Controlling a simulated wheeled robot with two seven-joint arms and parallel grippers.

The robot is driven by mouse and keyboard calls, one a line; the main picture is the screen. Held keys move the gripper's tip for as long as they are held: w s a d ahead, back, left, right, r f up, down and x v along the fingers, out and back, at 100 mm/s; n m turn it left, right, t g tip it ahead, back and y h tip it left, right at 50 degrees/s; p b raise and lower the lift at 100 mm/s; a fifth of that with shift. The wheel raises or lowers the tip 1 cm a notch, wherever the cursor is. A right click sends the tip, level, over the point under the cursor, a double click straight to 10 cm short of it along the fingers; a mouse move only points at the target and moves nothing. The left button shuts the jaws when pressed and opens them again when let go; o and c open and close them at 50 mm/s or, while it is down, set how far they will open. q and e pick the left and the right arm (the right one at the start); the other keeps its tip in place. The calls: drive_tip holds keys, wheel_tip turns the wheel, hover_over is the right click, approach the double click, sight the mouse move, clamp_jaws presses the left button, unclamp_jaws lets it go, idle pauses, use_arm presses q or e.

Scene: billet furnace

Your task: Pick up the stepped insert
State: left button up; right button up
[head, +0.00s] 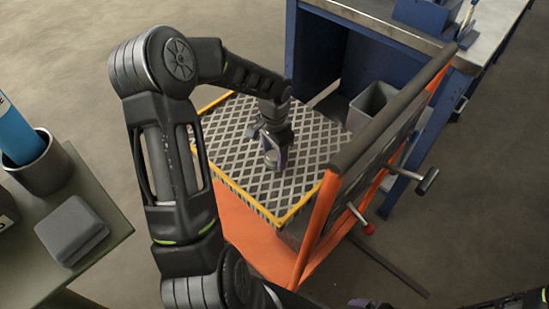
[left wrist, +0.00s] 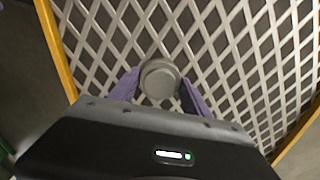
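The stepped insert (left wrist: 160,78) shows in the left wrist view as a round grey end between two purple fingers. My left gripper (head: 274,150) points down over the cart's patterned deck, and its fingers lie against both sides of the insert with no clear gap. In the head view the insert is mostly hidden by the gripper, and I cannot tell whether it rests on the deck or is just above it. Only dark pieces of my right arm show along the bottom right edge of the head view, and its finger opening is not readable.
The orange cart's deck (head: 230,131) has a yellow rim. Its black-topped push panel (head: 385,125) stands upright on the right, with knobs. A blue bench (head: 318,50) and a grey bin (head: 371,103) stand behind. A green table (head: 105,215) at left holds a grey block and a cup.

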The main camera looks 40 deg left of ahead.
sight(274, 155)
use_arm(q)
clamp_jaws()
idle(0.3)
drive_tip(key=shift+r, duration=0.1)
wheel_tip(274, 155, up, 10)
drive_tip(key=p, duration=0.8)
idle(0.5)
